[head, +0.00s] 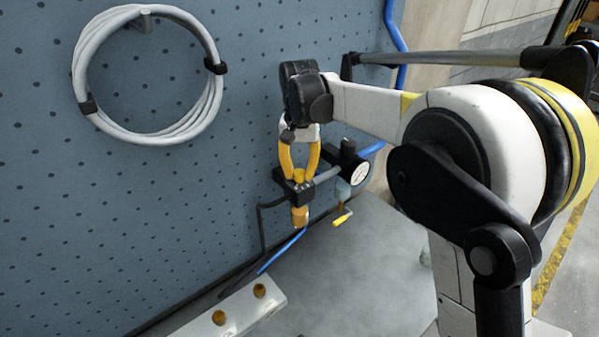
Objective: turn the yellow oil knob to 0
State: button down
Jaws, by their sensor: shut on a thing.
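The yellow oil knob (299,175) sits on top of a black block (294,192) by the blue pegboard. My gripper (300,171) points down from above with its yellow fingers shut on the knob. The fingers cover the sides of the knob. No dial mark or number on the knob can be read, so its setting cannot be told. An amber-yellow part (300,215) hangs below the block.
A round gauge (360,173) and a second black-topped unit (348,150) stand close on the right. A yellow-handled lever (342,219) hangs below. A coiled grey hose (85,60) hangs on the pegboard (40,200). A light block with holes (235,308) lies on the grey bench (340,290).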

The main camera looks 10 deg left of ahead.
aim_at(302, 173)
jog(key=c, duration=1.1)
grip_release()
jog(key=shift+o, duration=0.2)
notch_tip(302, 173, up, 12)
jog(key=s+d+f+t+b, duration=0.1)
jog(key=s+d+f+b, duration=0.4)
jog(key=d, duration=0.3)
jog(key=s+d+f+t+b, duration=0.2)
jog(key=s+d+f+b, duration=0.25)
jog(key=d+b, duration=0.35)
jog(key=s+d+f+t+b, duration=0.1)
jog(key=s+d+f+b, duration=0.3)
jog(key=f, duration=0.4)
jog(key=s+d+f+t+b, duration=0.1)
jog(key=s+d+f+b, duration=0.3)
jog(key=f, duration=0.4)
jog(key=s+d+f+t+b, duration=0.2)
jog(key=s+d+f+b, duration=0.2)
jog(key=s+f, duration=0.3)
jog(key=shift+s+d+f+b, duration=0.35)
jog(key=shift+d+f, duration=0.15)
jog(key=shift+d, duration=0.3)
